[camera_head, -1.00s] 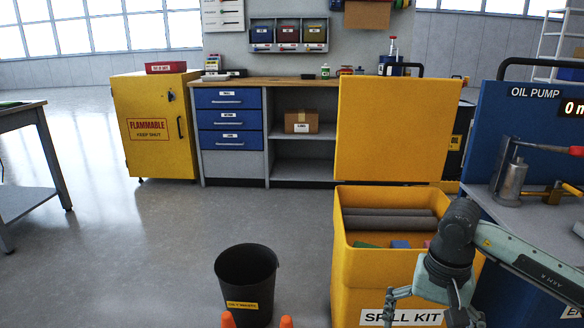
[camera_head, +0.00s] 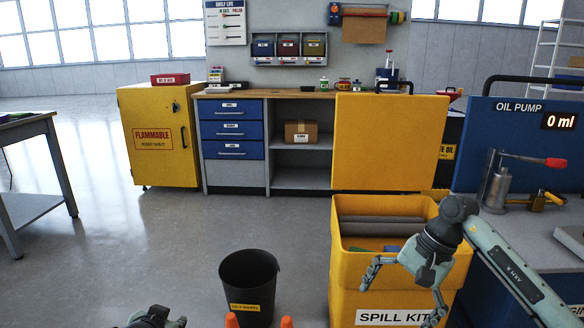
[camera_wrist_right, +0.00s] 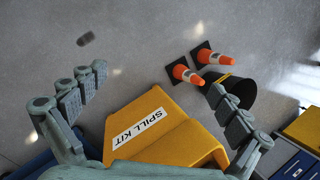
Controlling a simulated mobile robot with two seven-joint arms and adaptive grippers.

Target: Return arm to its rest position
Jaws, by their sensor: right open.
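My right gripper (camera_head: 405,292) hangs in front of the yellow spill kit bin at lower right in the head view, its arm coming in from the right. Its fingers are spread with nothing between them. In the right wrist view the open right gripper (camera_wrist_right: 155,85) has its fingers on both sides, with the spill kit bin beyond. My left gripper (camera_head: 158,318) shows only in part at the bottom edge of the head view, left of the black waste bin. The frame cuts it off, so its jaws cannot be judged.
The open yellow spill kit bin (camera_head: 345,285) stands by the blue oil pump bench (camera_head: 500,150). A black waste bin (camera_head: 250,300) and two orange cones (camera_wrist_right: 185,73) stand on the floor. A yellow flammable cabinet (camera_head: 160,165) is behind. Floor at left centre is clear.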

